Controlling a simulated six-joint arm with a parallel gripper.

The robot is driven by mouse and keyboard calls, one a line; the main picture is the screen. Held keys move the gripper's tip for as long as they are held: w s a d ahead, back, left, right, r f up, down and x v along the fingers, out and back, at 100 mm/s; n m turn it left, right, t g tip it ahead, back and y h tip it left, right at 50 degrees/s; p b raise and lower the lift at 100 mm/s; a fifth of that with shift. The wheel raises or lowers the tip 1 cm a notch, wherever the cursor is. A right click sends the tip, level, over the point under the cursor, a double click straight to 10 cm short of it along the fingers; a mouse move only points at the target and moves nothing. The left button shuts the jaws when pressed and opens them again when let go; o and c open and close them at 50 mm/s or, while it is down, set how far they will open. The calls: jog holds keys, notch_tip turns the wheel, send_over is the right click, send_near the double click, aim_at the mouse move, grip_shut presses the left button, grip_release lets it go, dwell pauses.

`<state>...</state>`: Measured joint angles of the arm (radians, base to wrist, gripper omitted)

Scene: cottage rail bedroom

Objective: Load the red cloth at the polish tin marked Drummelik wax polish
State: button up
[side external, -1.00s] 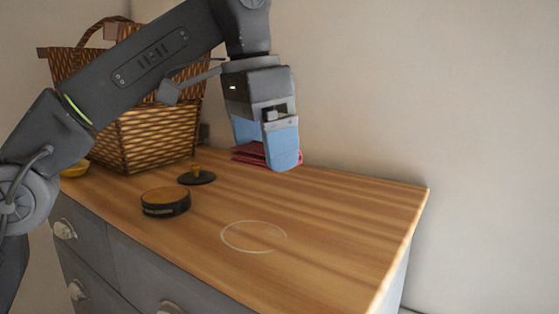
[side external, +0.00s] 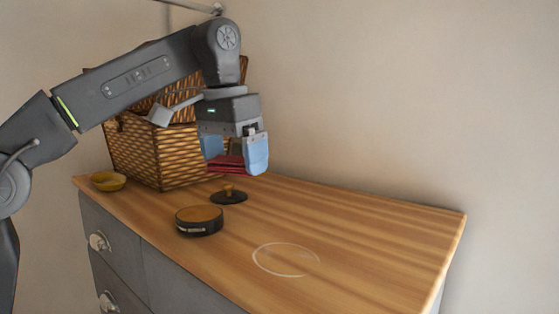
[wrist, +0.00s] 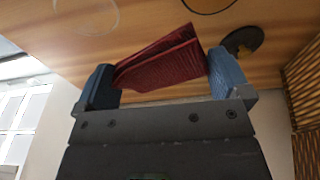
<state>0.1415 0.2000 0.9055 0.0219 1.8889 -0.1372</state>
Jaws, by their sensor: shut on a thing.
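My gripper (side external: 236,158) is shut on the folded red cloth (side external: 226,164), which hangs between its blue fingers above the dresser top. The wrist view shows the red cloth (wrist: 160,63) spanning between both fingertips (wrist: 165,80). A round dark tin (side external: 199,228) with an amber top face stands in front of and a little left of the gripper; its label is too small to read. A dark lid-like disc with a wooden knob (side external: 229,196) lies behind the tin, below the cloth; it also shows in the wrist view (wrist: 242,42).
A wicker basket (side external: 155,155) stands close at the back left, partly behind my arm. A yellow bowl (side external: 108,181) sits at the left edge. A thin white circle (side external: 285,259) marks the wooden top (side external: 370,235), whose right side is clear.

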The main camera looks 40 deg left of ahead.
aim_at(200, 213)
jog(key=a+n, duration=0.1)
jog(key=a, duration=0.1)
jog(key=s+a+f+n, duration=0.1)
jog(key=a, duration=0.1)
jog(key=s+a+n, duration=0.1)
jog(key=a, duration=0.2)
jog(key=shift+s+f+y, duration=0.15)
jog(key=shift+s+y, duration=0.1)
jog(key=shift+y, duration=0.05)
jog(key=shift+f+n, duration=0.2)
jog(key=shift+n, duration=0.1)
jog(key=shift+f, duration=2.8)
jog(key=shift+f, duration=0.55)
jog(key=shift+r, duration=3.55)
